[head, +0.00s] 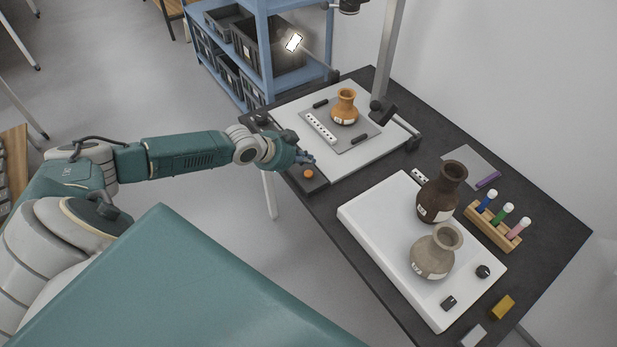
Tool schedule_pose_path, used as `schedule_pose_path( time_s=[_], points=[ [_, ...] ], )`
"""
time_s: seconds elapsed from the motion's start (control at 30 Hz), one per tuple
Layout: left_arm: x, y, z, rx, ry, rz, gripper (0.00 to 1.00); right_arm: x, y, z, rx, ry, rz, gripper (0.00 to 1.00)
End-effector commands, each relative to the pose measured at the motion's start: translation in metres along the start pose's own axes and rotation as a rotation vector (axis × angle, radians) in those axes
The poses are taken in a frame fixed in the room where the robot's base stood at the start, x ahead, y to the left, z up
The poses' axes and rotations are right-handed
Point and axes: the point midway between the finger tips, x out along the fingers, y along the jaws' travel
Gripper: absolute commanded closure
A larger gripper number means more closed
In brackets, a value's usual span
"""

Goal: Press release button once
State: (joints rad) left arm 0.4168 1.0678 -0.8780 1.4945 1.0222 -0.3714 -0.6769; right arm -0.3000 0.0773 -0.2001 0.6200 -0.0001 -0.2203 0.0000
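An orange round button (308,173) on a small dark base sits at the near left edge of the dark table, beside the white board. It looks like the release button, though no label is readable. My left gripper (305,158) is just behind and above the button in the head view, apart from it as far as I can see. Its fingers are small and dark, and I cannot tell whether they are open or shut. My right gripper is not in view.
An orange vase (345,106) stands on a grey plate with a white scale strip (320,127). A white tray (370,218) holds a brown vase (440,194) and a grey vase (436,253). A tube rack (492,227) stands right. A post (388,50) rises behind.

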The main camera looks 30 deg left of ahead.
Motion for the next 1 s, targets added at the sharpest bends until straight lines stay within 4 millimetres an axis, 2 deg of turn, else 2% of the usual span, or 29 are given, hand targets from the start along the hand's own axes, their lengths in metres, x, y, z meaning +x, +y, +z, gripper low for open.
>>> schedule_pose_path(
  time_s=[0.03, 0.23, 1.0],
  points=[
    [0.01, 0.007, 0.007, -0.001, 0.0, 0.0, 1.0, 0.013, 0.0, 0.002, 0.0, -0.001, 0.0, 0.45],
    [0.021, 0.015, 0.015, 0.0, 0.001, 0.0, 1.0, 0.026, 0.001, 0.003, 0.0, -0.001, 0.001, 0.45],
    [0.021, 0.015, 0.015, 0.001, 0.0, 0.0, 1.0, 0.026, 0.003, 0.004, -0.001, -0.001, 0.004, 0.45]
  ],
)
